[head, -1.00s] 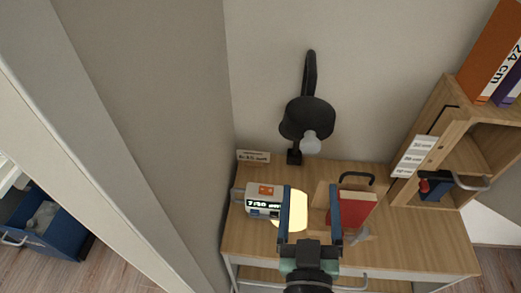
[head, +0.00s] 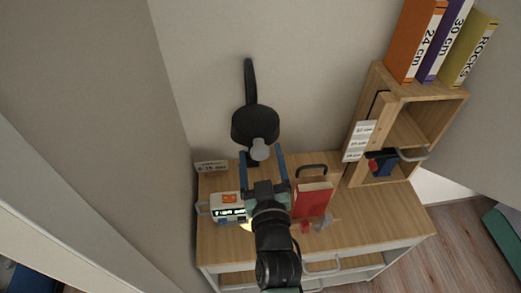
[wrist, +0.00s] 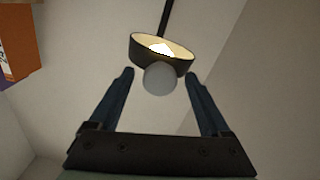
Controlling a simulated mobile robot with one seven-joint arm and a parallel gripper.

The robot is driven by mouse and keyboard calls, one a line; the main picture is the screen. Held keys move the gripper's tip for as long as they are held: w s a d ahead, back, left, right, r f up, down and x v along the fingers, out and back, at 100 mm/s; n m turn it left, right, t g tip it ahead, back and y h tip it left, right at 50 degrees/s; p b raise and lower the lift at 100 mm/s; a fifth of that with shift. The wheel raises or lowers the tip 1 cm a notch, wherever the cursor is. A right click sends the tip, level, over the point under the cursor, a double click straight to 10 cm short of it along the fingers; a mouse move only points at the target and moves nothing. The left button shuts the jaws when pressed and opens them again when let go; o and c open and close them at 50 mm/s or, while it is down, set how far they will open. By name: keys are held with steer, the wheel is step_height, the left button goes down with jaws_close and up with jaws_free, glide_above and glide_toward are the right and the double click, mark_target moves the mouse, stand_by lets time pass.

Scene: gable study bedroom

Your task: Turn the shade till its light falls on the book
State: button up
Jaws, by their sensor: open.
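The black lamp shade (head: 254,122) hangs on a dark arm against the wall, above the desk. A pale grey ball (head: 260,150) sticks out at its lower edge. In the wrist view the shade (wrist: 146,57) shows its lit inside, and the ball (wrist: 160,79) is between my fingertips. My gripper (head: 261,154) is open, one finger each side of the ball, not visibly touching it. The red book (head: 313,199) is on the desk, right of my gripper. A yellow light patch (head: 246,227) shows by the clock, left of the book, partly hidden by my arm.
A clock (head: 228,212) stands on the desk's left (head: 215,245). A small grey and red item (head: 318,226) lies before the book. A wooden shelf box (head: 377,101) with binders on top stands at the right. The desk's right part (head: 385,220) is clear.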

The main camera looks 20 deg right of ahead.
steer(key=shift+w+d, duration=0.15)
steer(key=shift+w, duration=0.3)
jaws_close()
stand_by(0.3)
steer(key=shift+m+p, duration=0.55)
steer(key=shift+m, duration=2.75)
jaws_free()
